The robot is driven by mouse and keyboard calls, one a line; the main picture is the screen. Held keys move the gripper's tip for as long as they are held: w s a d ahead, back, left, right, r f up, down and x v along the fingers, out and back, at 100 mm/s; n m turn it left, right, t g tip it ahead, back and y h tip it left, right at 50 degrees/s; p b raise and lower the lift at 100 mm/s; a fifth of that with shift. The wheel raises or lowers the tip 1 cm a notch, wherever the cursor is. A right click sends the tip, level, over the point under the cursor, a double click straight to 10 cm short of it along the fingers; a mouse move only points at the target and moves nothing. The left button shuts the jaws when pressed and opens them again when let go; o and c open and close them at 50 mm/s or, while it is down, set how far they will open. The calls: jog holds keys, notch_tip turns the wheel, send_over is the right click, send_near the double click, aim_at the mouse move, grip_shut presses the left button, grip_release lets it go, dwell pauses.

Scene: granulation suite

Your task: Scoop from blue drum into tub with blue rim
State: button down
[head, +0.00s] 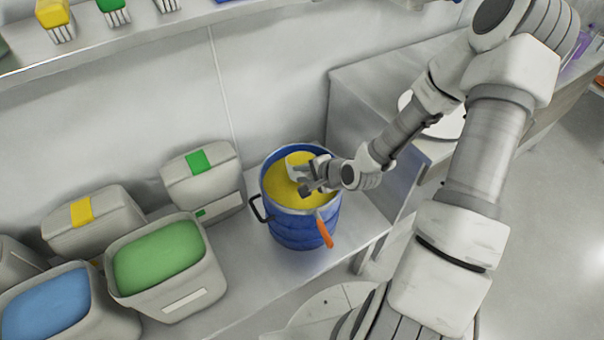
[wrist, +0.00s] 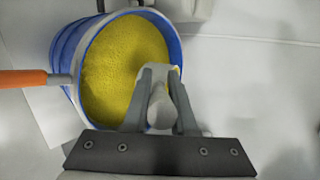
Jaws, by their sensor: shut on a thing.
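The blue drum (head: 300,232) stands on the steel bench, filled with yellow powder (head: 285,188); it also shows in the wrist view (wrist: 66,48). My gripper (head: 306,184) is over the drum's mouth, shut on a pale scoop (head: 299,160). In the wrist view the scoop's handle (wrist: 160,112) lies between my two fingers (wrist: 160,84), and its bowl is at the powder, partly hidden by the fingers. I cannot tell how much powder it holds. A grey tub with a blue top surface (head: 48,303) stands at the lower left; its rim looks grey.
A tub with green contents (head: 165,302) stands between the blue-topped tub and the drum. Lidded tubs with green (head: 203,188) and yellow labels (head: 112,222) stand behind. An orange handle (head: 324,230) sticks out from the drum's side. A shelf (head: 130,42) runs above.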

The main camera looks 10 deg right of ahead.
jog(key=r+t, duration=0.1)
jog(key=s+r, duration=0.1)
jog(key=r+t+b, duration=0.1)
jog(key=r, duration=0.1)
jog(key=shift+s+n+t, duration=0.3)
jog(key=shift+n, duration=0.1)
jog(key=shift+w+r, duration=0.1)
dwell(0.5)
